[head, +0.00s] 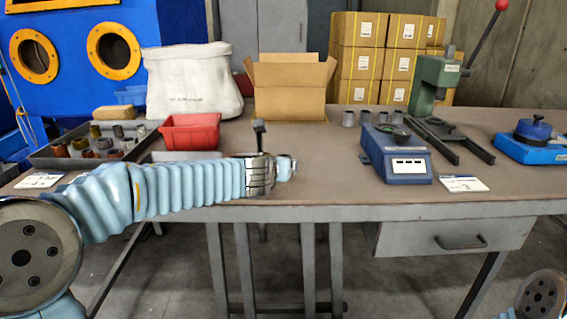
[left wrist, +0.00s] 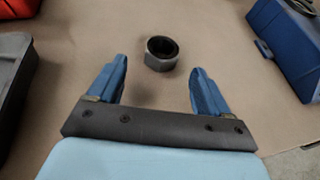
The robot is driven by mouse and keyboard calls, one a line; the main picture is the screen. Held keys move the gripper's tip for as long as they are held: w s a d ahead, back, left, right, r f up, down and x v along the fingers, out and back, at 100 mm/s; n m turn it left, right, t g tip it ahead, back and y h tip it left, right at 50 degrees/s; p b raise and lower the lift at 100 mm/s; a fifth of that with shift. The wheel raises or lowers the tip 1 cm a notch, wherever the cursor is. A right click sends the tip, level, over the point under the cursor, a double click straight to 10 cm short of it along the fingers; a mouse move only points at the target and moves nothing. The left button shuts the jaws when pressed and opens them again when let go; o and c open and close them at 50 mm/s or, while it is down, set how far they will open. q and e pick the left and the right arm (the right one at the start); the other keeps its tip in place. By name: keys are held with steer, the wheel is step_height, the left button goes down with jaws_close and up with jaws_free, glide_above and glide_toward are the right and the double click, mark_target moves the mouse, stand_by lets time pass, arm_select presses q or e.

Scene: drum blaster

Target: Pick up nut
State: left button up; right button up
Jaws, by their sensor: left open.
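A grey metal ring-shaped nut (left wrist: 160,54) with a dark hole lies on the brown tabletop in the left wrist view. It sits just beyond and between the fingertips of my left gripper (left wrist: 159,68). The two blue fingers are wide apart with nothing between them, and the nut appears clear of both. In the head view my left arm reaches in from the left to my left gripper (head: 285,168), low over the front of the bench. I cannot make out the nut there; the arm or gripper may hide it. My right gripper is not in view.
A red bin (head: 190,131) and a grey tray (head: 60,160) of parts are left. A blue scale (head: 398,155) is right of the gripper. An open cardboard box (head: 290,90) and several grey cylinders (head: 348,118) stand behind. The bench's front edge (head: 330,212) is close.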

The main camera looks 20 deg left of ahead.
arm_select(q)
steer(key=x, duration=0.4)
steer(key=shift+w+f, duration=0.1)
steer(key=shift+w, duration=0.3)
steer(key=shift+c, duration=0.4)
steer(key=shift+d, duration=0.1)
steer(key=c, duration=1.2)
